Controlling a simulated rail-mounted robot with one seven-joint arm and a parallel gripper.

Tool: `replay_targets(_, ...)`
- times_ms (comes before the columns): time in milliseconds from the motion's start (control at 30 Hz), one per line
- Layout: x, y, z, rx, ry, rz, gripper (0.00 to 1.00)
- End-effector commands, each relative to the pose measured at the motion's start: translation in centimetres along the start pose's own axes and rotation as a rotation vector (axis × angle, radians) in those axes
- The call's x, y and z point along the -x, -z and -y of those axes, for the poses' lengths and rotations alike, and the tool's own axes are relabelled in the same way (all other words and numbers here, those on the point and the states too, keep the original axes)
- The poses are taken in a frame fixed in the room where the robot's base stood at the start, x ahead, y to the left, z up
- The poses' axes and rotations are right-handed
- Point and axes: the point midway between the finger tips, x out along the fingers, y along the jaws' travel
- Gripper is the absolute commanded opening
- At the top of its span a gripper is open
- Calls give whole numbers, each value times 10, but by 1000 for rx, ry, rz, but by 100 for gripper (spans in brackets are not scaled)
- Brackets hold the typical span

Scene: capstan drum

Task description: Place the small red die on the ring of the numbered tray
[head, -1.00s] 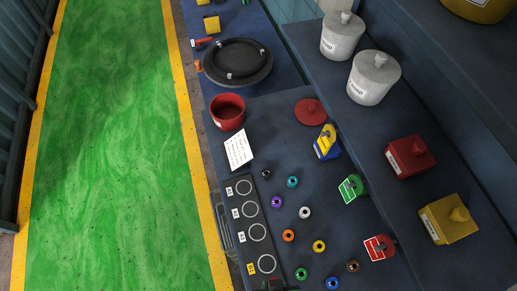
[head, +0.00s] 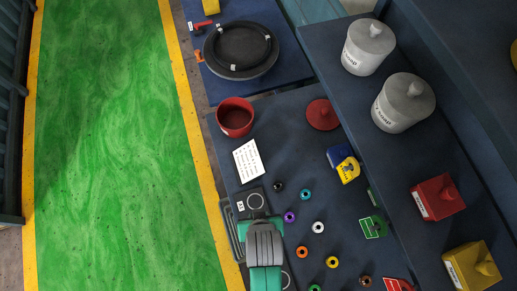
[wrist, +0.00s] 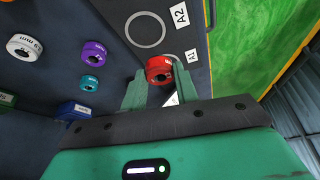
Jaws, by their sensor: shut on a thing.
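The small red die (wrist: 158,69) is a ring-shaped piece with a dark hole, held between the fingertips of my gripper (wrist: 159,82) in the wrist view. It is over the tray (wrist: 118,12) at the ring beside the A1 label; a thin arc of that ring shows behind it. I cannot tell whether the die touches the tray. The A2 ring (wrist: 145,30) is empty. In the head view my gripper (head: 264,232) covers much of the dark tray (head: 241,196), and the die is hidden there.
Several loose coloured dies, such as a purple one (head: 289,217) and a white one (head: 318,227), lie right of the tray. A white card (head: 248,159) and red pot (head: 235,117) stand beyond it. A raised shelf (head: 400,165) carries lidded containers on the right.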

Motion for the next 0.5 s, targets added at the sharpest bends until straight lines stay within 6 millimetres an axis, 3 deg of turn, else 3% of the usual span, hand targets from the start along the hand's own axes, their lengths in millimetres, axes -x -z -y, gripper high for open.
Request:
replay_targets(100,-12,27,2,-1,1,-2,4)
replay_targets(200,-18,37,3,-1,1,-1,4)
replay_targets(400,-23,47,4,-1,1,-2,4)
replay_targets(500,-40,39,4,-1,1,4,4)
